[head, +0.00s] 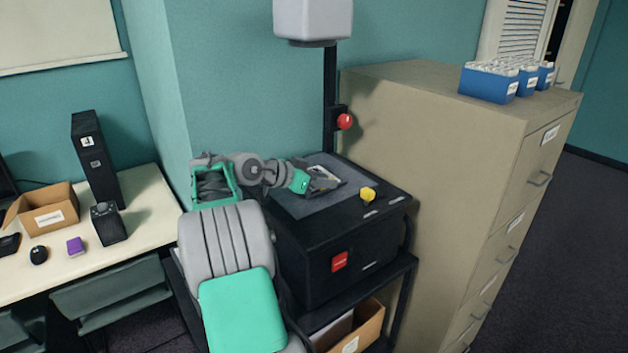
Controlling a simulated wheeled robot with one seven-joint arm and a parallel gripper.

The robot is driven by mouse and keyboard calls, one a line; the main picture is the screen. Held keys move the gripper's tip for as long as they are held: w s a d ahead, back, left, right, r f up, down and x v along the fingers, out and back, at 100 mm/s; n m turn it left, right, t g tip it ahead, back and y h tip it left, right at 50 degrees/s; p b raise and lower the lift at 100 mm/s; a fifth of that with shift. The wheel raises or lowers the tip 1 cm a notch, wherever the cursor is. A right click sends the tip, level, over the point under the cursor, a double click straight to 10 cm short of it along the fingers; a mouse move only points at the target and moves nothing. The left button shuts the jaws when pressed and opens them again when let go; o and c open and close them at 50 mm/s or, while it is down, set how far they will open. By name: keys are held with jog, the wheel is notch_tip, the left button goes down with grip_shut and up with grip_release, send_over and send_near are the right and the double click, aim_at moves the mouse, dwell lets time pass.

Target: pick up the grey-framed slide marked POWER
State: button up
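An overhead projector (310,235) with a black body stands in the middle, its grey glass top (290,207) facing up.
The projector's post (330,90) with a red knob (345,121) rises behind my gripper, under the projector head (312,20). A yellow item (368,194) sits at the top's right edge. A beige filing cabinet (430,150) stands close on the right. A desk (150,205) is left.

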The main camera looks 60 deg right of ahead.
grip_shut()
dwell(1.1)
